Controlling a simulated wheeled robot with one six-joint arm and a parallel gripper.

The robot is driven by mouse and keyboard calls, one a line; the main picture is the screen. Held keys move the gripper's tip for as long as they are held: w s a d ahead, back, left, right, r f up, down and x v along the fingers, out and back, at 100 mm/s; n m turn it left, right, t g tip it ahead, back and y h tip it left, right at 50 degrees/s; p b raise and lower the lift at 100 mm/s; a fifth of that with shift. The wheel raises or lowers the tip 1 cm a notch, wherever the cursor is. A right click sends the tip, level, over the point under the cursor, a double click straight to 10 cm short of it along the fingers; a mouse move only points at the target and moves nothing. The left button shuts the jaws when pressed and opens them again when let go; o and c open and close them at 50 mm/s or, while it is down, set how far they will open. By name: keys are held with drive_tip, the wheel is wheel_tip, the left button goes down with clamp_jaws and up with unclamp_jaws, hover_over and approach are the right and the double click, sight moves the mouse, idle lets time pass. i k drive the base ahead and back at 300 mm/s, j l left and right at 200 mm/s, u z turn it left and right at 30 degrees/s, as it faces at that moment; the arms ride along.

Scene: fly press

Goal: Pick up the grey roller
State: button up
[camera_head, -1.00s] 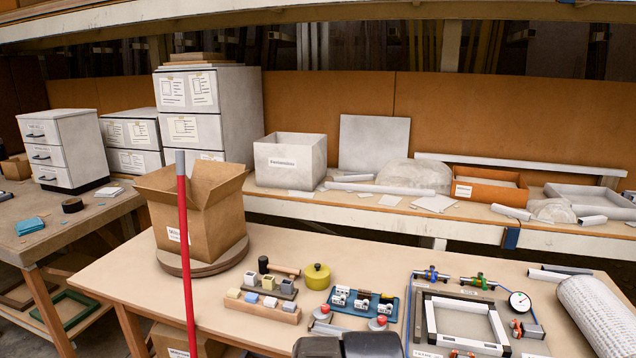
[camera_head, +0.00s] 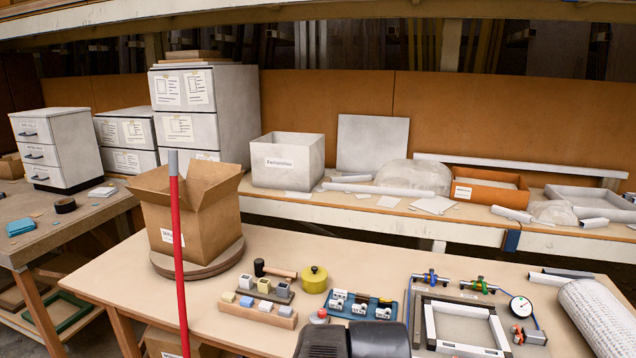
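My gripper (camera_head: 350,338) shows as two dark blocks at the bottom centre, over the front edge of the light workbench (camera_head: 236,318). Its fingertips are not clearly visible, so I cannot tell whether it is open or holds anything. I cannot pick out the grey roller for sure. The spot just behind my gripper, beside a red-topped grey piece (camera_head: 319,317), is mostly covered by the dark blocks.
A wooden block rack (camera_head: 258,314), yellow round pot (camera_head: 314,280) and blue tray (camera_head: 392,303) stand close behind my gripper. A frame jig (camera_head: 430,325) and white roll (camera_head: 596,316) are right. A cardboard box (camera_head: 198,222) and red pole (camera_head: 181,265) are left.

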sight(380, 314)
drive_tip(key=l, duration=0.2)
drive_tip(key=i+l+u, duration=0.15)
drive_tip(key=i, duration=0.25)
drive_tip(key=i+l+u, duration=0.15)
drive_tip(key=i, duration=0.25)
